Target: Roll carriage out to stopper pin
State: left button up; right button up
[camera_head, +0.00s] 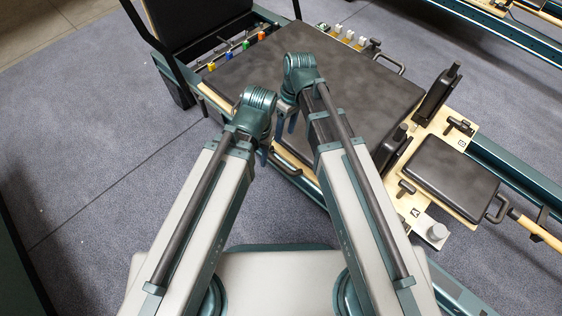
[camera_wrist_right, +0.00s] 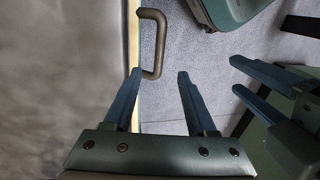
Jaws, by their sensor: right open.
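The carriage (camera_head: 335,70) is a wide dark padded platform on the reformer's rails in the head view, and its pad fills the left of the right wrist view (camera_wrist_right: 60,70). A dark U-shaped handle (camera_wrist_right: 160,45) sticks out from its near edge. My right gripper (camera_wrist_right: 159,74) is open, and the handle's near end lies at its fingertips; no grip shows. My left gripper (camera_wrist_right: 236,75) is beside it, its fingers apart and empty. In the head view both grippers hang over the carriage's near edge, partly hidden by my arms. I cannot tell which part is the stopper pin.
Two black shoulder rests (camera_head: 437,95) stand on the wooden board by a padded headrest (camera_head: 450,178). Carpet (camera_head: 90,150) at left is clear.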

aim_at(279, 162)
jog(key=shift+f, duration=0.15)
jog(key=f+b, duration=0.4)
jog(key=s+a+f+b, duration=0.1)
jog(key=f+b, duration=0.4)
jog(key=s+a+f+b, duration=0.1)
jog(key=f+b, duration=0.3)
jog(key=shift+f+b, duration=0.2)
jog(key=shift+b, duration=0.1)
jog(key=shift+r, duration=0.1)
jog(key=shift+c, duration=0.2)
grip_shut()
dwell(0.8)
